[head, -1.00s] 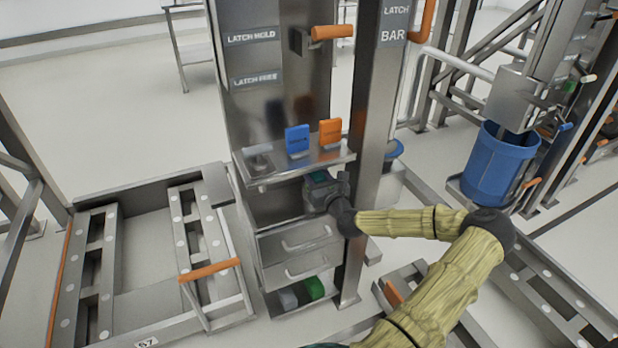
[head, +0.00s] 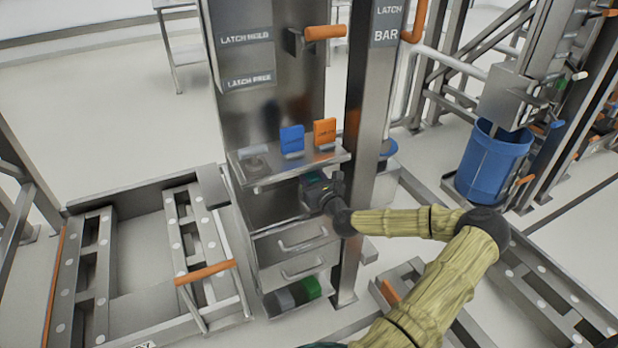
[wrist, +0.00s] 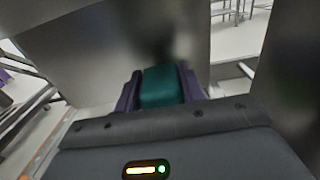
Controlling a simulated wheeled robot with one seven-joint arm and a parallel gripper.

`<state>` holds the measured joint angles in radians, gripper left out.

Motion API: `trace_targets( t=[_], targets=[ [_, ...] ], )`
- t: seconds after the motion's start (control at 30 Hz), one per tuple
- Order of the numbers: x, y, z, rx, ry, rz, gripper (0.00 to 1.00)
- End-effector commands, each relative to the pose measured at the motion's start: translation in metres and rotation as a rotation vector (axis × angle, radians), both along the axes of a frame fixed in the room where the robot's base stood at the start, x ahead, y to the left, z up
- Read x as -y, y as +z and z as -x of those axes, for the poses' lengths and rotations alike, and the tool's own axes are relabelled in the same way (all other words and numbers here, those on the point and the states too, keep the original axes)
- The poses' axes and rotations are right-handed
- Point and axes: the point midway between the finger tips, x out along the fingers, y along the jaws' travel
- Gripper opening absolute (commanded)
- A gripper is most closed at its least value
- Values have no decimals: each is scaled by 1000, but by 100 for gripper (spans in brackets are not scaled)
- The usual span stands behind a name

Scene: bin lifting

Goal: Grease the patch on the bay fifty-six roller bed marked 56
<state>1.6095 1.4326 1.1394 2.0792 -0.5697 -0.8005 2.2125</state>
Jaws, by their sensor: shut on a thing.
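My gripper (head: 316,186) is in front of the cabinet, below its upper shelf and above the drawers. In the wrist view, its purple fingers are shut on a teal block (wrist: 161,88). In the head view the block shows only as a small dark-green bit. A roller bed (head: 112,240) lies on the floor at the left; its number plate is cut off at the bottom edge. Another roller bed (head: 548,288) lies at the lower right. I cannot read a 56 on either, and no patch can be made out.
The cabinet shelf (head: 262,180) holds a blue card (head: 291,139) and an orange card (head: 324,131). Drawers (head: 298,238) and a lower tray with a green block (head: 312,287) are beneath. A steel post (head: 366,150) stands close right of my gripper. A blue bin (head: 492,165) is farther right.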

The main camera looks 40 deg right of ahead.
Motion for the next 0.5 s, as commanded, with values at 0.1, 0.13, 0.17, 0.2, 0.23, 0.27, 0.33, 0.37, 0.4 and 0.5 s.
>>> trace_targets(
  t=[0.1,0.13,0.17,0.2,0.23,0.27,0.33,0.37,0.4,0.5],
  targets=[
    [2,3,1,-4,-4,-3,16],
    [2,5,2,-4,-5,-3,16],
    [3,7,2,-3,-7,-3,16],
    [5,10,3,-3,-10,-3,16],
    [6,13,4,-2,-12,-3,16],
    [8,15,5,-2,-15,-3,16],
    [10,20,6,-2,-20,-1,16],
    [11,22,7,-2,-21,-1,16],
    [11,25,7,-2,-22,-1,16],
    [9,31,6,-1,-18,-1,16]
  ],
)
